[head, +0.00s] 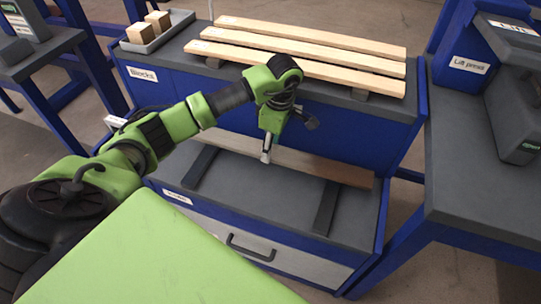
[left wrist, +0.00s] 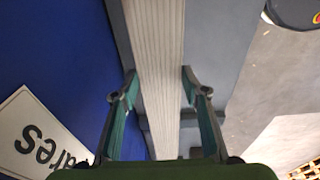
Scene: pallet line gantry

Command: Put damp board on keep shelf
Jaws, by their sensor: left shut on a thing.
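A board (head: 320,168), greyish-tan and browner at its right end, is at the lower grey shelf (head: 262,191) of the blue rack, along its back part. My left gripper (head: 266,156) comes down from above and is shut on this board near its middle. In the left wrist view the pale, grained board (left wrist: 157,50) runs between the two fingers. I cannot tell whether it rests on the dark bearers (head: 326,207) or hangs just above them. The shelf's label (head: 177,197) is too small to read. My right gripper is not in view.
Three pale boards (head: 310,46) lie on the rack's top, close above my left arm. A grey tray (head: 155,38) with wooden blocks is at the top left. A grey table with the lift press (head: 505,70) stands at right. The lower shelf's front is clear above a drawer handle (head: 250,247).

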